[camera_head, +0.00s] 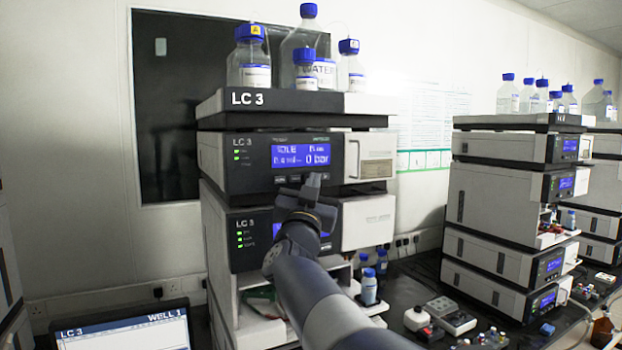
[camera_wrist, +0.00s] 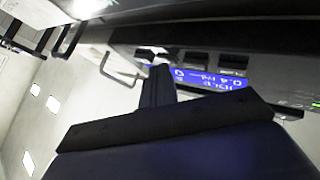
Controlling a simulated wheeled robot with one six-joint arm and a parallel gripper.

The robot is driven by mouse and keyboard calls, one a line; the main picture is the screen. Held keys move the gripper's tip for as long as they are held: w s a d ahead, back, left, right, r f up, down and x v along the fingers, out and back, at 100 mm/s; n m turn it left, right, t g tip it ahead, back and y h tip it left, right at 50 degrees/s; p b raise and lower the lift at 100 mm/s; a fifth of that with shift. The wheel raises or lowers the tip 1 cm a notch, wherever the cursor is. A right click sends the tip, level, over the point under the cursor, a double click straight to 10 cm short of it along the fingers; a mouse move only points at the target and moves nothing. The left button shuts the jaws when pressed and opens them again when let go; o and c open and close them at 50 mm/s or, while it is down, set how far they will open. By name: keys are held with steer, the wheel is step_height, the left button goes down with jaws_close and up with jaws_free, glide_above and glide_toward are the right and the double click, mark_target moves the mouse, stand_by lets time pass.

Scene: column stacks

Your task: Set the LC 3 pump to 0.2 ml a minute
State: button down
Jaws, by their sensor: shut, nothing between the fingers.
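The LC 3 pump (camera_head: 250,163) is the dark-fronted module just under the tray at the top of the LC 3 stack. Its lit blue display (camera_head: 301,155) reads IDLE and 0 bar, with small text at lower left. In the wrist view the display (camera_wrist: 225,80) is seen turned over and reads IDLE and about 0.4 ml. A row of dark buttons (camera_wrist: 195,58) lies along the display's edge. My gripper (camera_head: 313,181) is shut and empty, just below the display. In the wrist view its fingertips (camera_wrist: 158,74) are close to the button row; I cannot tell whether they touch.
A second LC 3 module (camera_head: 244,240) sits below, its display partly hidden by my gripper. Blue-capped bottles (camera_head: 305,55) stand on top of the stack. A laptop (camera_head: 122,334) is at lower left. Another stack (camera_head: 500,195) stands right. Small vials and devices crowd the bench between.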

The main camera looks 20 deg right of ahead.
steer(key=shift+s, duration=0.15)
steer(key=shift+s+b, duration=0.3)
steer(key=shift+s, duration=0.4)
steer(key=shift+s+d+b, duration=0.1)
steer(key=shift+s+b, duration=0.55)
steer(key=shift+s, duration=1.85)
stand_by(0.5)
steer(key=s+b, duration=0.1)
steer(key=s, duration=0.2)
steer(key=shift+s+d+b, duration=0.1)
steer(key=shift+s+b, duration=0.3)
steer(key=w+p, duration=0.2)
steer(key=w, duration=0.6)
steer(key=shift+w+a, duration=0.2)
steer(key=shift+w, duration=0.2)
